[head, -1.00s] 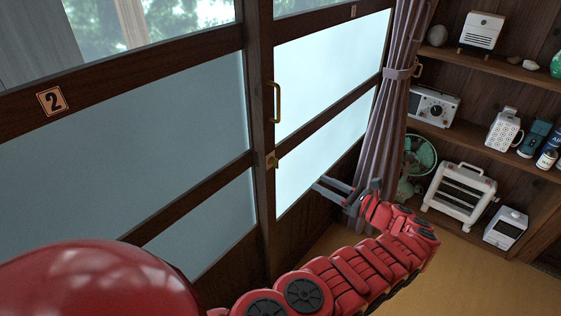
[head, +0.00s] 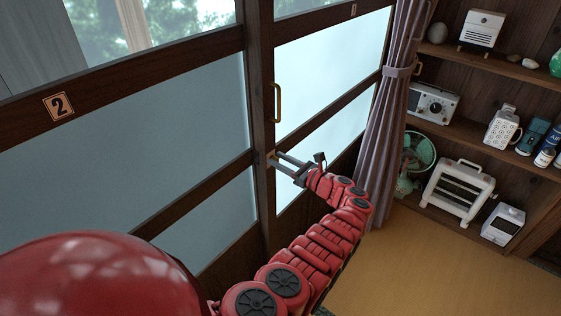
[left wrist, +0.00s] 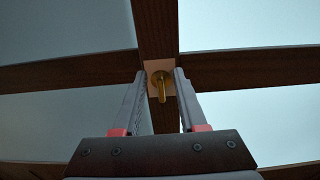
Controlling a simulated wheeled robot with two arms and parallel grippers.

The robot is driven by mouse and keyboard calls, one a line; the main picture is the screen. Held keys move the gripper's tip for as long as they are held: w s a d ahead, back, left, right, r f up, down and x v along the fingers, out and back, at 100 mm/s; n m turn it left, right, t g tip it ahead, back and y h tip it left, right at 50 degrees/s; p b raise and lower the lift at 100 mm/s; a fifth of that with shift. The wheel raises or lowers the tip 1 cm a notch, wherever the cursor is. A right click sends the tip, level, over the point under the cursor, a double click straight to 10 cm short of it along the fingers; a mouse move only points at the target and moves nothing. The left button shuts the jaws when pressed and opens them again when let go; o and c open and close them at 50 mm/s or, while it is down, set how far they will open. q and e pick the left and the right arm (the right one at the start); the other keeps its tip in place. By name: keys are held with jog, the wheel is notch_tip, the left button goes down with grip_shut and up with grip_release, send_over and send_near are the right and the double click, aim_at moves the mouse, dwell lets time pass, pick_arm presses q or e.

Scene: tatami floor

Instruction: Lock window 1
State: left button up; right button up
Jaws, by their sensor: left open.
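Window 1 is most likely the right frosted pane (head: 325,88), in a dark wooden frame; the small tag at its top is too small to read. A brass latch with a peg sits on the wooden post between the two windows; it shows clearly in the left wrist view (left wrist: 162,90). My left gripper (head: 275,158) is open at the post, its fingertips close to the latch and partly covering it in the head view. In the left wrist view its fingers (left wrist: 160,73) lie on either side of the peg, with nothing gripped. My right gripper is not in view.
Window 2 (head: 120,130), with a number 2 plate (head: 58,105), is on the left. A brass handle (head: 277,103) stands above the latch. A curtain (head: 390,120) hangs right of the window. Shelves (head: 445,138) with a radio, heater and fan stand beyond it.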

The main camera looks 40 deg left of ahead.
pick_arm(q)
grip_shut()
dwell(0.5)
jog(key=shift+s+f+n+b, duration=0.3)
jog(key=shift+n+b, duration=2.05)
jog(key=shift+n, duration=0.65)
jog(key=shift+s+f+n+b, duration=0.15)
jog(key=shift+f+n+b, duration=0.1)
jog(key=shift+n+b, duration=2.4)
jog(key=shift+s+f+n+b, duration=0.3)
jog(key=shift+n+b, duration=1.7)
jog(key=shift+n, duration=1.35)
grip_release()
jog(key=shift+r, duration=0.1)
